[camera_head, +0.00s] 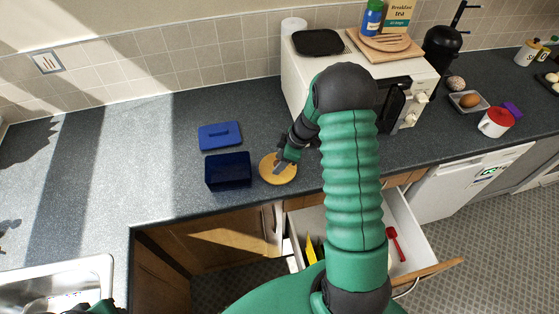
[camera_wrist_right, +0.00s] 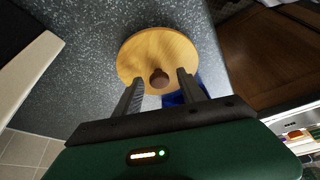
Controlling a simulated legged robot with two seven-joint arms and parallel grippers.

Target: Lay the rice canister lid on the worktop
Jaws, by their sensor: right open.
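The round wooden lid (camera_head: 270,172) with a small dark knob appears to lie flat on the worktop (camera_head: 165,135), near its front edge. It also shows in the right wrist view (camera_wrist_right: 135,52). My right gripper (camera_head: 279,168) is over the lid. In the right wrist view my right gripper (camera_wrist_right: 160,82) is open, one finger on each side of the knob, and holds nothing. I cannot tell whether the fingers touch the lid. A piece of my left arm shows at the bottom left of the head view; its finger state is not clear.
A dark blue open box (camera_head: 228,172) stands just left of the lid, with a blue lid (camera_head: 220,136) behind it. A white microwave (camera_head: 300,85) stands behind. Below the worktop a drawer (camera_head: 420,235) is open. The worktop to the left is clear.

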